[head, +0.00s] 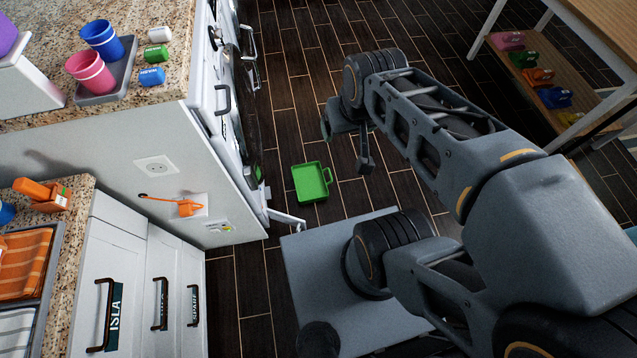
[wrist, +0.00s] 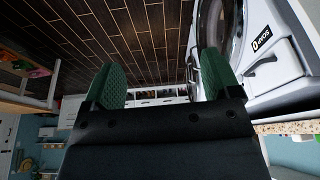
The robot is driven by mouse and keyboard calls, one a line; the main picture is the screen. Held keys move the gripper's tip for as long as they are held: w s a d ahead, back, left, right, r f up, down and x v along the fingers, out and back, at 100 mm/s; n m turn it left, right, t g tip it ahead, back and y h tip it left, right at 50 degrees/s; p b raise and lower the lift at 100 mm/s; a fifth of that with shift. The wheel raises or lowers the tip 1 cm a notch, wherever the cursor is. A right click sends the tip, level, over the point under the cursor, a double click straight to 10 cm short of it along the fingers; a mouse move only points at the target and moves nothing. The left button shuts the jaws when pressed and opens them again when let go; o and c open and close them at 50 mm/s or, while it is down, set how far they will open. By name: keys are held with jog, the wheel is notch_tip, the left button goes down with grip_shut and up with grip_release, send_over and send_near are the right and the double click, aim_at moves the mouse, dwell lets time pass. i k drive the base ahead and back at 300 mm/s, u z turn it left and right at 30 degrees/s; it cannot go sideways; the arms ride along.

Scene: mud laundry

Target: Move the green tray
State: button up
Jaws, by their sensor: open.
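The green tray (head: 312,183) lies on the dark wood floor in the head view, just beyond my grey base. It is shallow, with a handle on its right side. My gripper (head: 345,148) is above and to the right of the tray in that view, apart from it. In the wrist view my gripper (wrist: 160,85) shows two green fingers set wide apart with nothing between them. The tray does not show in the wrist view.
White cabinets with a granite counter (head: 150,60) stand left of the tray. A wooden shelf unit (head: 540,75) with several coloured items stands at right. Floor beyond the tray is clear.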

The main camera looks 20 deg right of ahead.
aim_at(311, 185)
jog(key=z, duration=1.8)
jog(key=i, duration=2.05)
jog(key=u, duration=3.85)
